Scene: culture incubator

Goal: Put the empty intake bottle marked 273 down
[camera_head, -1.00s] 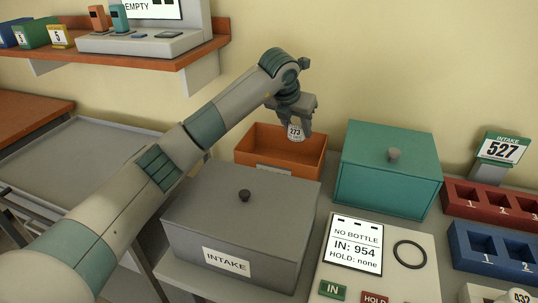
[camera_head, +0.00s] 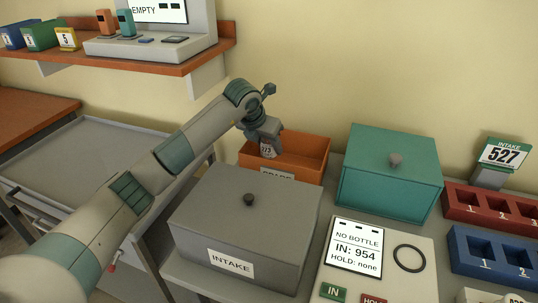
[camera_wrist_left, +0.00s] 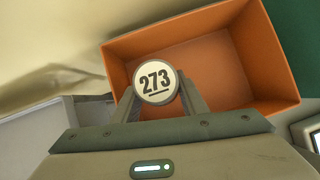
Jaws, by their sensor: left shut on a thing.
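The bottle marked 273 (camera_head: 267,150) is between the fingers of my left gripper (camera_head: 265,143), at the left part of the orange bin (camera_head: 305,157). In the left wrist view its round cap reads 273 (camera_wrist_left: 156,82), and my left gripper (camera_wrist_left: 155,95) is shut on it. The orange bin (camera_wrist_left: 278,60) lies beneath and around it in that view, with a bare floor showing. The bottle's lower part is hidden, so I cannot tell whether it touches the bin floor. My right gripper is not in view.
A grey lidded INTAKE box (camera_head: 245,220) stands in front of the bin. A teal lidded box (camera_head: 390,180) stands to its right. A panel (camera_head: 400,285) reads NO BOTTLE, IN: 954, HOLD: none. Red (camera_head: 490,203) and blue (camera_head: 492,250) racks are at the right.

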